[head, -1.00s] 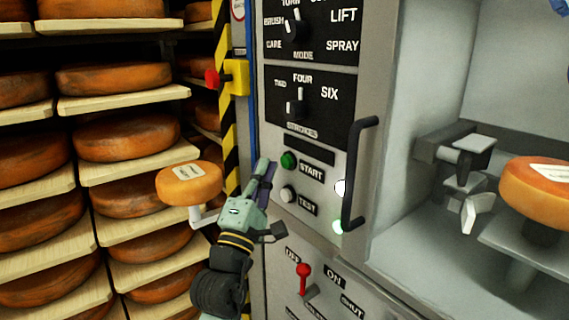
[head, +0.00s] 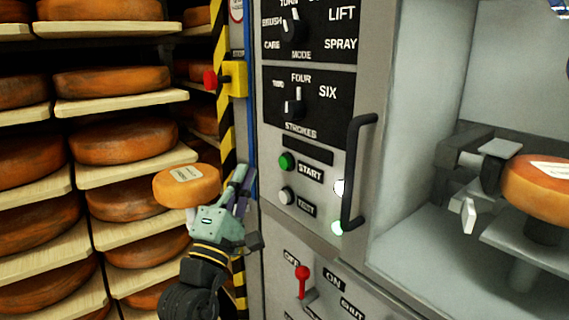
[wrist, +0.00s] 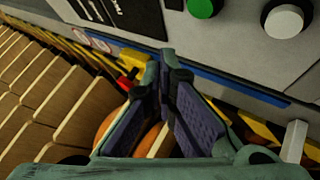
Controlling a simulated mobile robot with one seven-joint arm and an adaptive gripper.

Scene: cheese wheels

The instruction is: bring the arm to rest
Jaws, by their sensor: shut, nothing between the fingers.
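My gripper (head: 244,172) shows in the head view in front of the striped post, left of the control panel (head: 305,185). Its fingers point up and are closed together with nothing between them. They are apart from the green START button (head: 287,161) and the white TEST button (head: 286,195). In the wrist view my gripper (wrist: 164,68) has its fingertips together below the panel edge. The green button (wrist: 203,6) and white button (wrist: 284,20) show beyond them at the top.
Racks of orange cheese wheels (head: 112,82) on boards fill the left. A small cheese wheel (head: 187,186) stands close beside my gripper. A yellow box with a red button (head: 234,78), a black door handle (head: 358,172) and a red lever (head: 302,273) stick out. Another wheel (head: 535,190) sits inside the machine.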

